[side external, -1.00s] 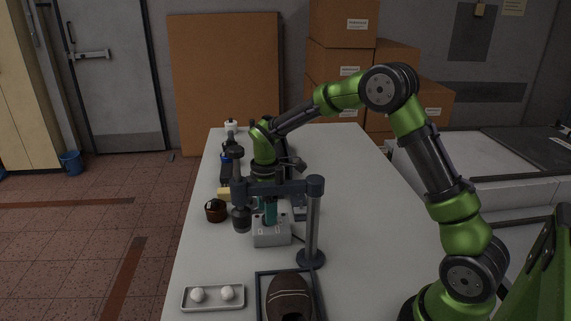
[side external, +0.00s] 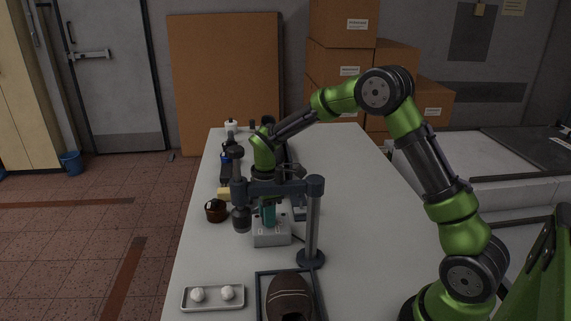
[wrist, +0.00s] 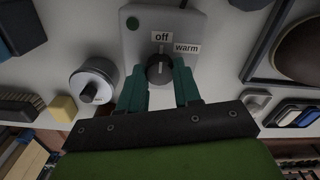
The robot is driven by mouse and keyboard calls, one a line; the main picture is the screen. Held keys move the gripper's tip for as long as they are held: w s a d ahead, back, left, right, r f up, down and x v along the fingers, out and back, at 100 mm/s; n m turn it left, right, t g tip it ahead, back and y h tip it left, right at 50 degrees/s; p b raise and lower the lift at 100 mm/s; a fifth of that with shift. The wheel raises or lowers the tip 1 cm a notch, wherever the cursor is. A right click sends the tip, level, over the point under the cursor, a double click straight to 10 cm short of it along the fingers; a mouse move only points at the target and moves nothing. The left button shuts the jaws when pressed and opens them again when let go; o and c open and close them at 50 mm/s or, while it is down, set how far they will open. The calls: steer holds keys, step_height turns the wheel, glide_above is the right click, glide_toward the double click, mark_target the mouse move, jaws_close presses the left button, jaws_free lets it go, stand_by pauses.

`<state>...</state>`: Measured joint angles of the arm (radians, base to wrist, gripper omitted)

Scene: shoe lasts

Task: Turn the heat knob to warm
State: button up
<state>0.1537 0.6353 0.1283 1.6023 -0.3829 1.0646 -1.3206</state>
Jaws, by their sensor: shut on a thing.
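The heat knob (wrist: 160,70) is dark and round, on top of a light grey control box (wrist: 133,40). In the wrist view its pale pointer line faces the "off" label (wrist: 161,36). The "warm" label (wrist: 187,47) lies to the right of it. My gripper (wrist: 160,76) has its teal fingers on both sides of the knob and is shut on it. In the side external view the box (side external: 270,237) stands on the table, with my gripper (side external: 268,214) over it. The knob is hidden there by the fingers and a stand's arm.
A dark stand (side external: 312,225) with a crossarm rises close in front of my gripper. A brown jar (side external: 215,210) and yellow block (side external: 224,194) are left of the box.

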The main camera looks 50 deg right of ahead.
steer(key=m, duration=0.5)
steer(key=shift+m, duration=0.4)
steer(key=m, duration=0.5)
steer(key=shift+m, duration=0.4)
steer(key=o, duration=1.1)
steer(key=shift+d, duration=0.1)
steer(key=shift+c, duration=0.2)
